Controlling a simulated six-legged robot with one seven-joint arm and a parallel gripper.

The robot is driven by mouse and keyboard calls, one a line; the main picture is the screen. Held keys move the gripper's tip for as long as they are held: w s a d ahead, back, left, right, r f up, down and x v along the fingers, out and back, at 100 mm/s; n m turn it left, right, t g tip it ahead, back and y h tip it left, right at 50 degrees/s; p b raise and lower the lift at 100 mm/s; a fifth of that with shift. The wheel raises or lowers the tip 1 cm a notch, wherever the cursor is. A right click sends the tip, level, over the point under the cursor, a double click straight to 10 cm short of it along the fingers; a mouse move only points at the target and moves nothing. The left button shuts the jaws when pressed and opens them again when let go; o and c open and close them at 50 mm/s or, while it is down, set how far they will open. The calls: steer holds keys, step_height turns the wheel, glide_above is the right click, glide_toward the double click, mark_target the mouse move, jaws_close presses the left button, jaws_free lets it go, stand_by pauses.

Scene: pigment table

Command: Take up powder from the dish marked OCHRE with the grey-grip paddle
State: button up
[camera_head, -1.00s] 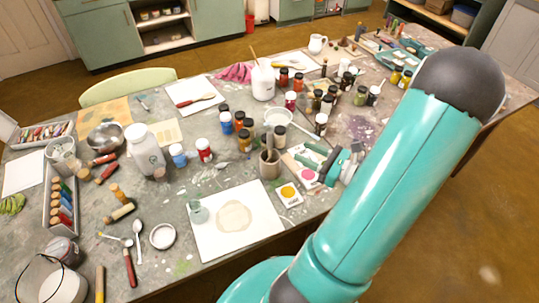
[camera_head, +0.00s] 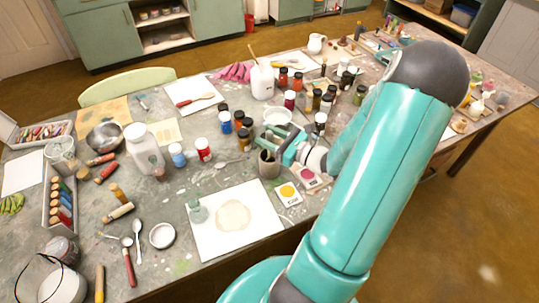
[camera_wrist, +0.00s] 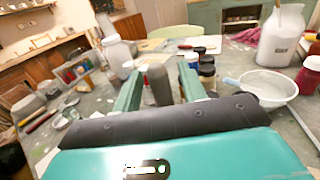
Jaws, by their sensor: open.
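My gripper (camera_head: 276,143) is open above the grey pot (camera_head: 269,165), with its fingers pointing left. In the wrist view, a thick grey grip (camera_wrist: 158,84) stands upright between my two open fingers (camera_wrist: 160,88), with gaps on both sides. It looks like the paddle's grip; its lower end is hidden behind my gripper. A dish of yellow powder (camera_head: 288,190) sits on a white card near the table's front edge, right of the paper. The card's lettering is too small to read. A dish of pink powder (camera_head: 306,174) sits beside it, partly near my arm.
A white bowl (camera_head: 277,116) stands just behind my gripper, and it shows at right in the wrist view (camera_wrist: 268,84). Several dark-capped jars crowd behind and right. A white sheet (camera_head: 213,240) with a beige patch and small glass vessel (camera_head: 197,212) lies in front left.

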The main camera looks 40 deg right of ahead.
jaws_close()
steer(key=shift+r, duration=5.05)
steer(key=c, duration=0.6)
jaws_free()
steer(key=shift+c, duration=1)
steer(key=shift+s+f, duration=0.1)
